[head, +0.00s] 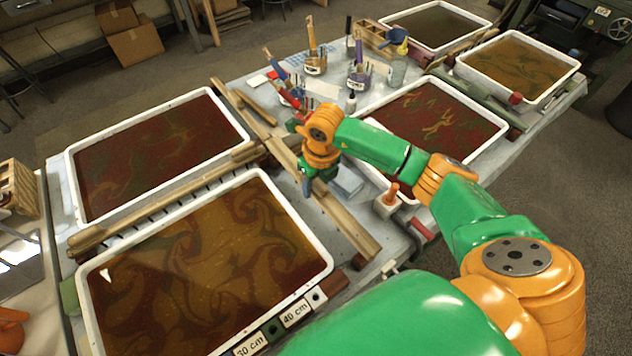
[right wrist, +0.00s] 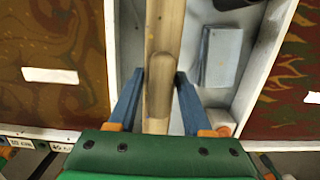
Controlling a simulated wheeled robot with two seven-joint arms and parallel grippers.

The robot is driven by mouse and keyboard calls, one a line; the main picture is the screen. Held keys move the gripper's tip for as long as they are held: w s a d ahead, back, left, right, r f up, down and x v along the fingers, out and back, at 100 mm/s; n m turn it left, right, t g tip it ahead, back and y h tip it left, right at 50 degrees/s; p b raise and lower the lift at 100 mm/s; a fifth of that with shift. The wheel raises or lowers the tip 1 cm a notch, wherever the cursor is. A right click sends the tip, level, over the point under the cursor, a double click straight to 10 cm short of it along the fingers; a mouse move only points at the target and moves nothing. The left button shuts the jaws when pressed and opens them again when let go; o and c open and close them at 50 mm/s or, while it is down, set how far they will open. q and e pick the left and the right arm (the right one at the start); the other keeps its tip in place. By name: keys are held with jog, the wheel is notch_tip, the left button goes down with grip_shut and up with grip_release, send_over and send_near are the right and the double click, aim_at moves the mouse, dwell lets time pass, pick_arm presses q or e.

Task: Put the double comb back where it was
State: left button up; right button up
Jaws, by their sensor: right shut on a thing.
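The right gripper (head: 308,188) reaches down between the trays. In the right wrist view its two blue fingers (right wrist: 158,98) stand on either side of a rounded wooden grip (right wrist: 159,82), shut on it. The grip lies over a long pale wooden bar (right wrist: 165,28). I take this to be the double comb, but its teeth are hidden. In the head view the long bar (head: 345,222) runs diagonally under the gripper. A toothed wooden strip (head: 170,203) lies between the two left trays. My left gripper is not in view.
Marbling trays with white rims stand at left back (head: 75,185), left front (head: 322,243) and right (head: 490,150). A grey-blue block (head: 347,180) lies beside the gripper. A small white stand with an orange peg (head: 386,207) is to its right. Brush jars (head: 315,66) stand behind.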

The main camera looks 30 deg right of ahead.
jog(key=shift+f, duration=0.1)
jog(key=shift+f+b, duration=0.4)
jog(key=shift+b, duration=0.1)
jog(key=o, duration=0.8)
jog(key=shift+f, duration=0.1)
jog(key=shift+c, duration=0.2)
jog(key=o, duration=0.4)
jog(key=shift+r, duration=0.25)
jog(key=shift+r+p, duration=0.6)
jog(key=shift+p, duration=0.15)
jog(key=r, duration=0.3)
jog(key=s+r, duration=0.1)
jog(key=r, duration=0.3)
jog(key=r+b, duration=0.1)
jog(key=r, duration=0.3)
jog(key=shift+s+r, duration=0.25)
jog(key=shift+s, duration=0.05)
